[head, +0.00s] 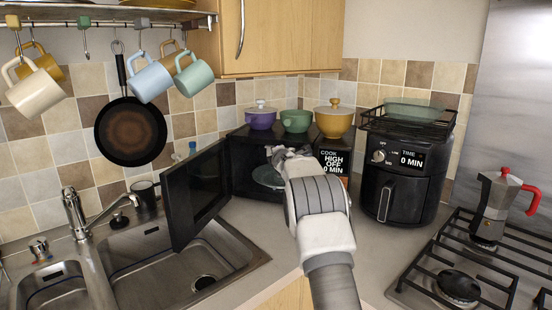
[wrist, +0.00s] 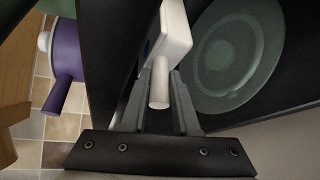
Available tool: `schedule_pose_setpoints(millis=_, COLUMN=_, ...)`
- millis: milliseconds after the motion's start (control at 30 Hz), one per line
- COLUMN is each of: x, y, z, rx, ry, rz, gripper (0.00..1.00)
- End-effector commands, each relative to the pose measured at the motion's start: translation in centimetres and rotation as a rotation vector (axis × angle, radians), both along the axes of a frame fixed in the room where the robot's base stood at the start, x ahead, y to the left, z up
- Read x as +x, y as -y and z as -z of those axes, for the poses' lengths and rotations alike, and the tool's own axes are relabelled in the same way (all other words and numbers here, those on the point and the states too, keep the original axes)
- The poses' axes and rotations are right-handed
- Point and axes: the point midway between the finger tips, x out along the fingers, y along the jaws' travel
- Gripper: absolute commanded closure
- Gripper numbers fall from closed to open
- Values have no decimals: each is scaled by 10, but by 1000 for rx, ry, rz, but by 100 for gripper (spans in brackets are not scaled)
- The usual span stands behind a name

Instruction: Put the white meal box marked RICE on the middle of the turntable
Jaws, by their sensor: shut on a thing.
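The white meal box (wrist: 176,32) shows in the wrist view, with a pale rounded handle (wrist: 159,85) towards me. My gripper (wrist: 158,78) is shut on this handle, one finger on each side. No RICE marking is visible on the faces I see. The round glass turntable (wrist: 232,55) lies beside the box in the wrist view, inside the dark microwave. Whether the box touches it I cannot tell. In the head view the turntable (head: 267,177) shows partly in the open microwave, and my arm hides the box and most of the gripper (head: 283,152).
The microwave door (head: 196,192) stands open to the left, over the sink edge. A purple pot (head: 260,119), a green pot (head: 296,121) and a yellow pot (head: 334,121) stand on the microwave. A black air fryer (head: 402,180) is close on the right.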

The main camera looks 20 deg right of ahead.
Motion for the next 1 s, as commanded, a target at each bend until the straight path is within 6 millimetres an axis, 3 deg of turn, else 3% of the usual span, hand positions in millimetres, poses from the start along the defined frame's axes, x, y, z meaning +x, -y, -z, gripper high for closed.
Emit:
schedule_pose_setpoints(millis=700, x=0, y=0, z=67, rx=-1, ry=3, rz=-1, gripper=100)
schedule_pose_setpoints(millis=1000, x=0, y=0, z=76, rx=-1, ry=3, rz=-1, gripper=100)
